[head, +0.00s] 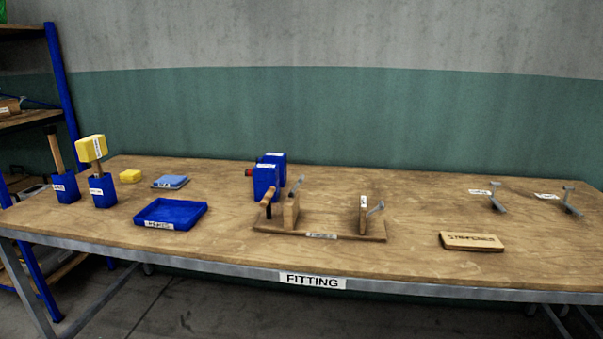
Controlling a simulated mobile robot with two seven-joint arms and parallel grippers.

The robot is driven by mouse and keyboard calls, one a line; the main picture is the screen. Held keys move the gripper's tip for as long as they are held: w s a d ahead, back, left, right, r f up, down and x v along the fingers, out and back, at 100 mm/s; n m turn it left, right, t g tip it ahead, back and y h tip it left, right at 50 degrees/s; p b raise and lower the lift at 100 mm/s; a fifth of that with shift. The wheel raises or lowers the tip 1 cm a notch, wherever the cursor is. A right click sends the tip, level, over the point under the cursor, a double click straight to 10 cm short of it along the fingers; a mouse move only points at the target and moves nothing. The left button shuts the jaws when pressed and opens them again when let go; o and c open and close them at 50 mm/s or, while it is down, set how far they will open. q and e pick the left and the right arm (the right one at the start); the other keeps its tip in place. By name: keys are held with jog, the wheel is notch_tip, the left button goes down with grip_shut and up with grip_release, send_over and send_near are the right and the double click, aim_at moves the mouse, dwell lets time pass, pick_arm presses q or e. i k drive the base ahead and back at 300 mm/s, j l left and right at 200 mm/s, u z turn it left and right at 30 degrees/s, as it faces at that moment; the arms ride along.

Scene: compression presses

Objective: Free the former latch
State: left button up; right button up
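A wooden fixture (333,233) stands near the middle of the bench, with a label on its front edge too small to read. It has a left upright (291,212) and a right upright (363,214). A grey metal lever (375,209) slants up beside the right upright, and another grey lever (297,187) shows at the left upright. A blue block (265,180) with a wooden handle (268,197) stands at the fixture's left end, partly in front of another blue block (275,162). I cannot tell which part is the former latch. Neither gripper is in view.
A blue tray (187,217), a yellow-headed mallet (91,148) in a blue holder (103,190) and a second handled tool (55,150) are left. A wooden plate (471,241) and two grey levers (497,200) (571,205) are right. The bench front (230,240) is clear.

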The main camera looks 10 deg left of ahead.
aim_at(300, 178)
jog(key=i+j, duration=0.1)
jog(key=i, duration=1.15)
jog(key=l+z, duration=0.15)
jog(key=k+l, duration=0.05)
